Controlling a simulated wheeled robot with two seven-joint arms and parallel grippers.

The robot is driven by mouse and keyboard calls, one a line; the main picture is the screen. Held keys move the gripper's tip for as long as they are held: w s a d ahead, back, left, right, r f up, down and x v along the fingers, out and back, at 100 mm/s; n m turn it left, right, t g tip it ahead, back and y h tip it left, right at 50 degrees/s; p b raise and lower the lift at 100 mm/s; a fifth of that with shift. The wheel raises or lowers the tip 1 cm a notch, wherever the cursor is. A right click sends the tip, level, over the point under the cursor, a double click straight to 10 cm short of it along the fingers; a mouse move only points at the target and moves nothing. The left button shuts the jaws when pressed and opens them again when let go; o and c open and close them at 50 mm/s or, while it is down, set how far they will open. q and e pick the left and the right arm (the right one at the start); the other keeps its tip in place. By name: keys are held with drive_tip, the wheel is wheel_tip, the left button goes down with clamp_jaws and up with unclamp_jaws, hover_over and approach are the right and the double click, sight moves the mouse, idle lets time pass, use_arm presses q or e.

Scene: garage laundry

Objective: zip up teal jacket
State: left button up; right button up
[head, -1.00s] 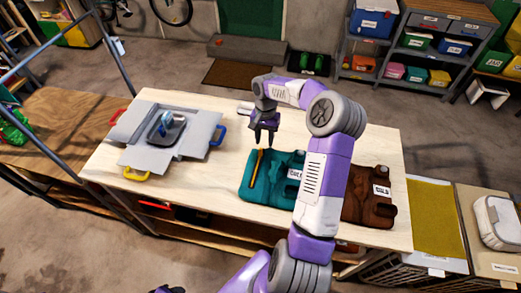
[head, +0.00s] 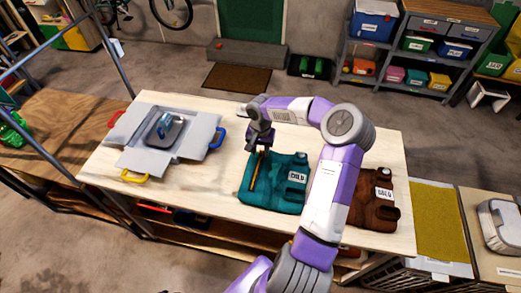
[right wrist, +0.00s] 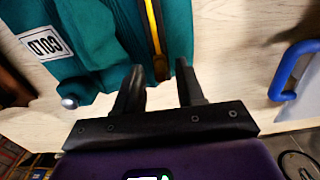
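The teal jacket (head: 276,190) lies flat on the pale wooden table, with a white label reading COLD. A yellow zipper strip (head: 256,173) runs along its left part. In the right wrist view the jacket (right wrist: 100,45) fills the upper left, and the yellow strip (right wrist: 153,25) ends in a brownish piece (right wrist: 161,68) at the jacket's edge. My right gripper (head: 262,150) is over the jacket's far edge by the strip's end. Its two dark fingers (right wrist: 160,85) are apart, one on each side of the brownish piece in the picture; contact cannot be told. My left gripper is out of view.
A grey folding board (head: 135,155) with red, blue and yellow handles lies left of the jacket. A brown folded garment (head: 378,215) lies to the right, partly behind my arm. The table (head: 215,185) is bare between the board and the jacket.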

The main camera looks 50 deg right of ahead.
clamp_jaws()
idle(1.4)
